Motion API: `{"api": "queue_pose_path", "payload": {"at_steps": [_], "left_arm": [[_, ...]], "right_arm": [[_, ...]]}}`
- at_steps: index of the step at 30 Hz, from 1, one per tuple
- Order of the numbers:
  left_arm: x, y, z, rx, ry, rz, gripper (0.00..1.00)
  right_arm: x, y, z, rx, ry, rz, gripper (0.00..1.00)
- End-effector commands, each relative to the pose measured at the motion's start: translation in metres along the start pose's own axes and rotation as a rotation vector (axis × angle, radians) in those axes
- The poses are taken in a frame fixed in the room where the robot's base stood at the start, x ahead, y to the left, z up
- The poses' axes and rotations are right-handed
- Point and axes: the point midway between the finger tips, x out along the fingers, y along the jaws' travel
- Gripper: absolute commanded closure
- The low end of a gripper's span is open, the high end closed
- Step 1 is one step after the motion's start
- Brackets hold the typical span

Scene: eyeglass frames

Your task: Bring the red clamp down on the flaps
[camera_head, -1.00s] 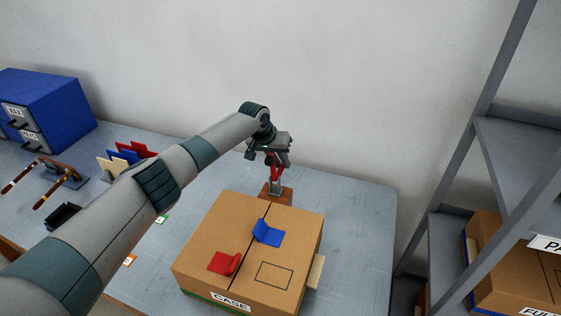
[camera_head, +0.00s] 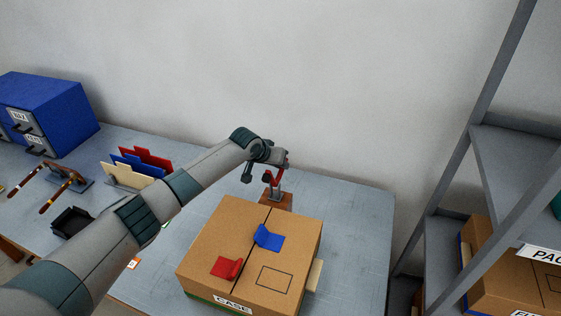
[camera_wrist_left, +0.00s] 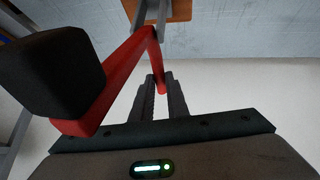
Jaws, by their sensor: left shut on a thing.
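The red clamp (camera_head: 274,178) stands on a wooden block behind the carton in the head view. In the left wrist view, its bent red arm (camera_wrist_left: 118,82) carries a black block (camera_wrist_left: 52,72) at one end. My left gripper (camera_wrist_left: 158,84) is shut on the end of the red arm. In the head view, my left gripper (camera_head: 281,160) is at the top of the clamp and partly hides it. The closed flaps (camera_head: 238,222) form the carton's top with a seam between them. The clamp is apart from the flaps. My right gripper is not in view.
A grey shelf (camera_head: 515,165) is at the right. A blue drawer cabinet (camera_head: 50,112) and coloured dividers (camera_head: 140,165) are at the left.

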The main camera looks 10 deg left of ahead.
Motion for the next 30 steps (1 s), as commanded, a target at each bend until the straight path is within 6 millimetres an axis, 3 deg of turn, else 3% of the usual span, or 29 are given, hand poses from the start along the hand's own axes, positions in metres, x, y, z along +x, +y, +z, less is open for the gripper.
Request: {"api": "queue_pose_path", "payload": {"at_steps": [4, 15, 30], "left_arm": [[-0.009, 0.002, 0.001, 0.020, 0.112, 0.010, 1.00], [-0.022, 0.004, 0.001, 0.056, 0.303, 0.021, 1.00], [-0.024, 0.004, 0.000, 0.061, 0.329, 0.022, 1.00]], "right_arm": [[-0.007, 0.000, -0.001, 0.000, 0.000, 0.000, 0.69], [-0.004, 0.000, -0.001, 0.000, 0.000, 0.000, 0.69], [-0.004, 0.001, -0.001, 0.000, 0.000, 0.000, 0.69]]}}
